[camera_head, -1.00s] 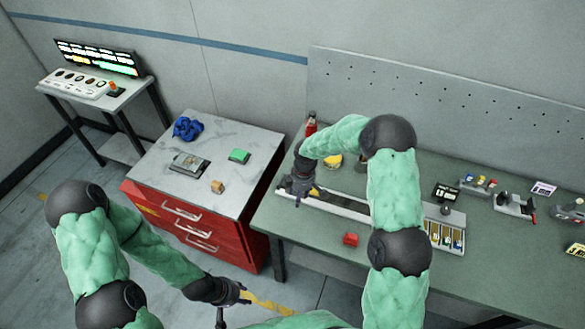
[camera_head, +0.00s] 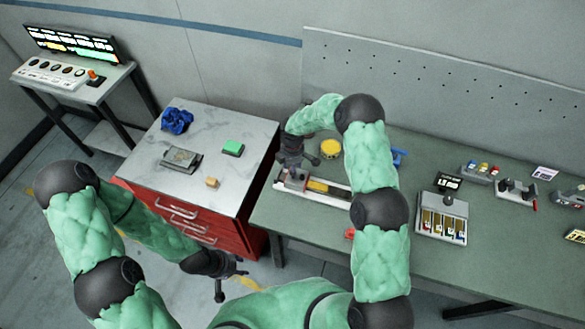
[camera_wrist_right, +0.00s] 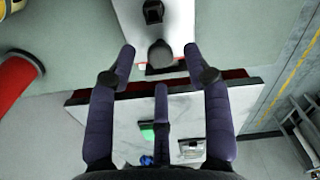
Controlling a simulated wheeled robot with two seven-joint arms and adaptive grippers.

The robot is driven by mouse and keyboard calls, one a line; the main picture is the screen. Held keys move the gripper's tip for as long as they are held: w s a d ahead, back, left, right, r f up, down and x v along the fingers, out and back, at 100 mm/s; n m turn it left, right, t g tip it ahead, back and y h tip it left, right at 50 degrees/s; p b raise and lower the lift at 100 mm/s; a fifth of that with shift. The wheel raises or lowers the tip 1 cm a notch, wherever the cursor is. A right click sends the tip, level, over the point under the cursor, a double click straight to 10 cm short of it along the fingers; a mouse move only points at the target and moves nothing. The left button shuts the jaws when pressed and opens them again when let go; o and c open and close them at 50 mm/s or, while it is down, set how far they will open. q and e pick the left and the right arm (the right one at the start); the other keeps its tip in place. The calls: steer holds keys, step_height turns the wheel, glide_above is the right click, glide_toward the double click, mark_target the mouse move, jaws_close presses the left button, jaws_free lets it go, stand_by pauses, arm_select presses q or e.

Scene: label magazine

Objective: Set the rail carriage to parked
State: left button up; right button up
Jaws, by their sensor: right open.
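The rail (camera_head: 312,197) is a long pale strip with a dark slot, lying along the left part of the green workbench. The rail carriage (camera_head: 296,180) seems to be the grey and dark block at its left end, partly hidden by my right gripper (camera_head: 294,162). In the right wrist view a rounded dark knob (camera_wrist_right: 160,53) stands on the pale rail (camera_wrist_right: 178,20), just beyond and between the spread fingertips of my right gripper (camera_wrist_right: 165,65). The fingers are open and hold nothing. My left gripper (camera_head: 236,268) hangs low in front of the red cabinet, away from the rail; its finger opening is unclear.
A yellow round item (camera_head: 330,148) stands behind the rail. A slotted label holder (camera_head: 443,221) stands to the right.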

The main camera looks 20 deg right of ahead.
steer(key=shift+s+f, duration=0.15)
steer(key=shift+f, duration=0.95)
steer(key=shift+c, duration=0.8)
jaws_close()
steer(key=shift+d, duration=0.1)
steer(key=s+d, duration=0.3)
steer(key=d, duration=0.1)
steer(key=s+d+b, duration=0.1)
steer(key=s+d, duration=0.2)
steer(key=d, duration=0.2)
steer(key=s+d+b, duration=0.1)
steer(key=s+d, duration=0.2)
steer(key=d, duration=0.1)
steer(key=shift+s+d, duration=0.1)
steer(key=shift+d, duration=0.15)
steer(key=s+d, duration=0.3)
steer(key=d, duration=0.1)
steer(key=s+d, duration=0.3)
steer(key=d, duration=0.2)
steer(key=s+d+p, duration=0.1)
steer(key=s+d, duration=0.2)
steer(key=d, duration=0.2)
steer(key=shift+s, duration=0.2)
